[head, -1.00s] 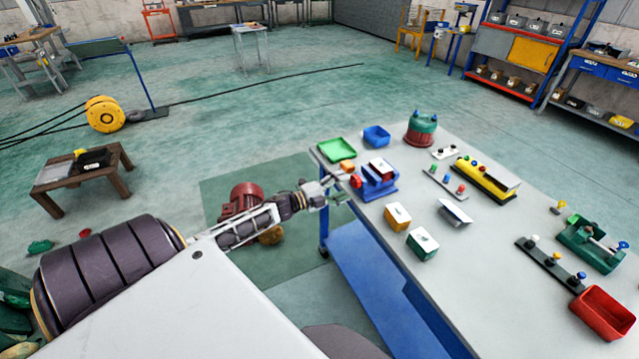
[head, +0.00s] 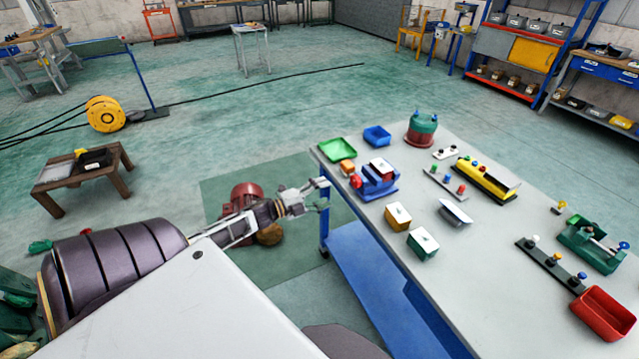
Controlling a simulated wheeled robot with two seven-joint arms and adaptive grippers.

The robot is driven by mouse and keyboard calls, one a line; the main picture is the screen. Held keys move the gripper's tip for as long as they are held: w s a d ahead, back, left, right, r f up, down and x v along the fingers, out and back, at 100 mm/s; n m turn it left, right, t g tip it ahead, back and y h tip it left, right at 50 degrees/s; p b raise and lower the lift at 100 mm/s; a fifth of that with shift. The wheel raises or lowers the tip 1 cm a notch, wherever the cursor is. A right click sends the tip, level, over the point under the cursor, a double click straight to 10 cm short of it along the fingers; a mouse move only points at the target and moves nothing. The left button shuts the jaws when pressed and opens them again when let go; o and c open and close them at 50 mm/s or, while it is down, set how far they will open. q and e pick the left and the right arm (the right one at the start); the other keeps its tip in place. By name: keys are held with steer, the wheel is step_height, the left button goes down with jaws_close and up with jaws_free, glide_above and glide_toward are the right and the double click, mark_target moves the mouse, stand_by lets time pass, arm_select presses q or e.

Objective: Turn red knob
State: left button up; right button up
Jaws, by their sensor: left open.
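The red knob (head: 355,181) is on the left side of a blue block-like device (head: 377,184), near the left edge of the table (head: 365,217). My left gripper (head: 323,194) is open and empty, just off the table's left edge. It is to the left of the red knob and apart from it, with a clear gap between. My right gripper is not in view.
A green tray (head: 338,149), a small orange block (head: 347,167) and a blue bin (head: 377,136) stand behind the device. An orange box (head: 398,216) and a green box (head: 422,243) stand in front. A red motor (head: 245,196) is on the floor behind my left arm.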

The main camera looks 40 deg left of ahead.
arm_select(q)
steer(key=shift+s+a, duration=0.2)
steer(key=shift+s, duration=0.3)
stand_by(0.5)
